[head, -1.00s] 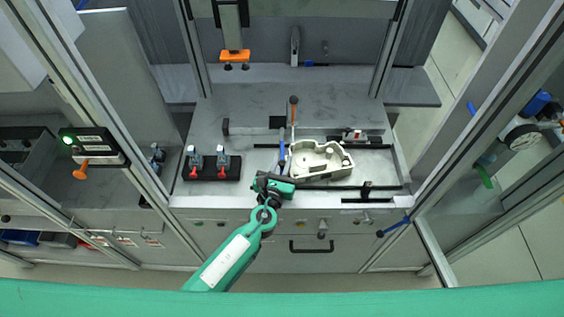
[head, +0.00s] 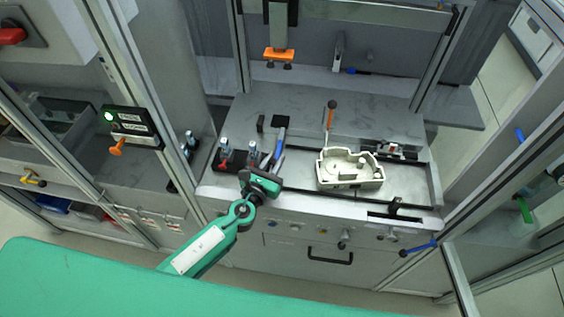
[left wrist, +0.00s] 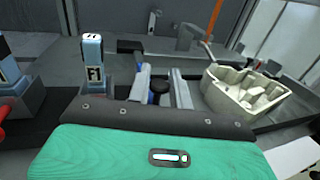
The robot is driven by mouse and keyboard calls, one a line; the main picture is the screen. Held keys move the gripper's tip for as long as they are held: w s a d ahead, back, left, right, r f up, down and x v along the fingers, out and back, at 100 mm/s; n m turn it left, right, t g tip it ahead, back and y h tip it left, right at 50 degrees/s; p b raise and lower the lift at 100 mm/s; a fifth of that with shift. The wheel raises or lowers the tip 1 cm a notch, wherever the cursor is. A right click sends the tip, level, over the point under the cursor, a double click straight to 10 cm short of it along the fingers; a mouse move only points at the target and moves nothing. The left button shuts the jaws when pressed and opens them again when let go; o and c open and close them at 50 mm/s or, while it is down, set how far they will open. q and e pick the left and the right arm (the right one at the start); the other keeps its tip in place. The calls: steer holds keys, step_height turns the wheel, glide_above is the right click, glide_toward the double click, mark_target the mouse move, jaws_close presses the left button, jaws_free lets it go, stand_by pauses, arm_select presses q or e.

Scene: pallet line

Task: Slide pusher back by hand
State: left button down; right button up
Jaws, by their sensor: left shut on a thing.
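The pusher shows in the head view as a black plate (head: 281,121) at the back of the bench, close to a black post (head: 261,124). My left gripper (head: 279,147) comes in from the front left, with its fingers pointing to the back of the bench. Its fingers are shut on a black knob (left wrist: 159,87), seen between them in the left wrist view, which seems to belong to the pusher. The link between knob and plate is hidden. A cream cast housing (head: 349,180) sits on the bench to the right, apart from the fingers. My right gripper is out of view.
A black holder (head: 234,167) with upright parts stands close left of my left gripper. Dark rails (head: 310,193) run along the bench. Metal frame posts (head: 240,50) stand around it.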

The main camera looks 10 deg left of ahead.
arm_select(q)
steer(key=shift+a, duration=0.2)
steer(key=c, duration=1.4)
jaws_free()
steer(key=shift+o, duration=0.5)
steer(key=shift+a, duration=0.15)
steer(key=shift+s, duration=0.25)
steer(key=b+v, duration=0.4)
steer(key=v, duration=0.9)
steer(key=shift+s, duration=0.15)
steer(key=shift+a, duration=0.15)
